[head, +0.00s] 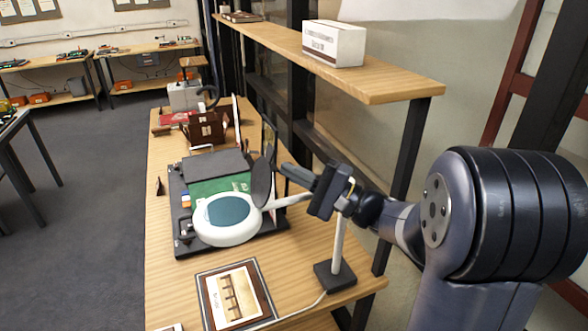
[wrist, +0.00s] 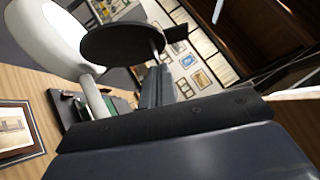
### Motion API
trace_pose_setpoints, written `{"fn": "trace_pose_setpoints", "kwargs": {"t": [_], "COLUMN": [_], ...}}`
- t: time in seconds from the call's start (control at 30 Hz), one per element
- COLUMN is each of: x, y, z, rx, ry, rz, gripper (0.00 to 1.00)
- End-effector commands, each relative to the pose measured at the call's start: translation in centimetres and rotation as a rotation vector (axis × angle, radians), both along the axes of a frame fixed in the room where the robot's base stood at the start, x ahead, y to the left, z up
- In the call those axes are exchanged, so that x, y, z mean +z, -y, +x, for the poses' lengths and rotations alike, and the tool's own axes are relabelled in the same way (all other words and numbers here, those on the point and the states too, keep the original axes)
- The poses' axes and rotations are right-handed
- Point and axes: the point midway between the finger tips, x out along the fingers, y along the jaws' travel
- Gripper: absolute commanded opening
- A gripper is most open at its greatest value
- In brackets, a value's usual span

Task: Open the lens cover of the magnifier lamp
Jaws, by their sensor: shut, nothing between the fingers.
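The magnifier lamp has a white round head (head: 228,232) with a teal lens (head: 228,210) showing uncovered. The lamp head also shows at the upper left of the wrist view (wrist: 38,42). Its dark round lens cover (head: 262,180) stands raised at the right side of the head, and in the wrist view the cover (wrist: 122,43) is a black disc beside the white ring. My gripper (head: 284,168) is shut and empty, with its fingertips just right of the cover. In the wrist view the fingers (wrist: 156,80) reach close to the cover; whether they touch it is unclear.
The lamp's post rises from a black base (head: 335,275) below my gripper. A dark tray (head: 183,240) with a green item lies under the lamp head. A framed picture (head: 235,295) lies in front. A shelf (head: 375,82) bearing a white box (head: 334,43) overhangs behind.

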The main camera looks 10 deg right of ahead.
Motion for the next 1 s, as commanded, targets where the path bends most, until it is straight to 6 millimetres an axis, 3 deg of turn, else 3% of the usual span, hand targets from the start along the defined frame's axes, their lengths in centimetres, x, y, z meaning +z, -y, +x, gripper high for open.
{"fn": "trace_pose_setpoints", "kwargs": {"t": [0.27,0.67,1.0], "x": [0.1,1.7,1.8], "y": [-0.1,-1.6,-1.6], "z": [0.0,-0.5,-0.5], "rx": [0.002,0.001,0.0], "ry": [0.005,0.062,0.063], "rz": [-0.011,-0.213,-0.223], "gripper": [0.0,0.0,0.0]}}
